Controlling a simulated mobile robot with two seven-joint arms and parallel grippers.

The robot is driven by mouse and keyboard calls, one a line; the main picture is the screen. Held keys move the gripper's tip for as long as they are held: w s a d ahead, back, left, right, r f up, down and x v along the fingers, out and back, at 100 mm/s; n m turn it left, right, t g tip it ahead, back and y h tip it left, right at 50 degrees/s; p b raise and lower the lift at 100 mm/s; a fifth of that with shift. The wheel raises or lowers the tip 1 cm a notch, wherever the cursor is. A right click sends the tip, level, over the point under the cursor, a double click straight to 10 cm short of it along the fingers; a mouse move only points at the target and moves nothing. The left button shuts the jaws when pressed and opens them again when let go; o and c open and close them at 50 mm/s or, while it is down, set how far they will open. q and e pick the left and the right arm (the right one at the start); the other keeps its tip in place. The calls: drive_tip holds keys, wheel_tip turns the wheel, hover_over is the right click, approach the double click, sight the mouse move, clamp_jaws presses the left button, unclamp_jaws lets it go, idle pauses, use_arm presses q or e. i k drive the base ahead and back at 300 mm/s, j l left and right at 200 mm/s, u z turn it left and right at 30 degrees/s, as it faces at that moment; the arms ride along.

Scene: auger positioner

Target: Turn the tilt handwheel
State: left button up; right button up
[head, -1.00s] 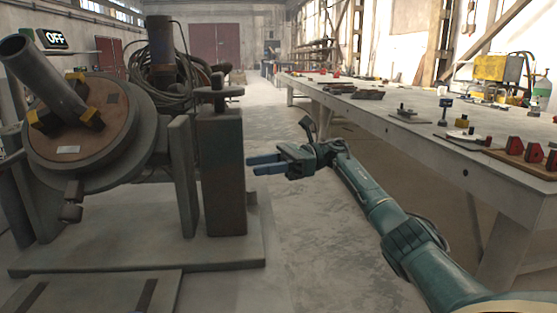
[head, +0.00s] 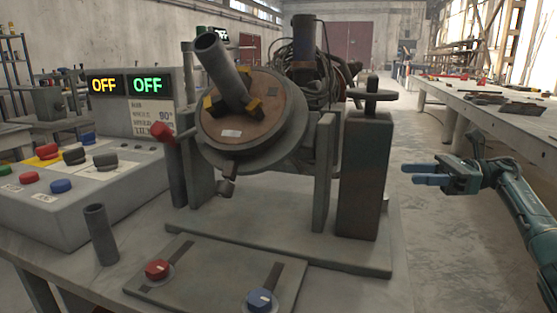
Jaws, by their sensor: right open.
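The positioner has a tilted round faceplate (head: 262,113) with a grey pipe (head: 222,72) clamped on it by yellow-and-black jaws. On the right, a grey post (head: 363,178) carries a flat dark wheel with an upright knob, seen nearly edge-on, which looks like the tilt handwheel (head: 373,95). My right gripper (head: 412,174) is open and empty. In the picture it lies to the right of the post and below the handwheel, clear of both, with its blue fingers pointing left. My left gripper is not in view.
A control box (head: 90,190) with coloured buttons and two OFF displays stands at left. A loose pipe piece (head: 101,234) stands in front of it. A red knob (head: 157,270) and a blue knob (head: 260,300) sit on the front plate. A long workbench (head: 500,115) runs along the right.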

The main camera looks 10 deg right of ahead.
sight(371, 95)
drive_tip(key=k, duration=1)
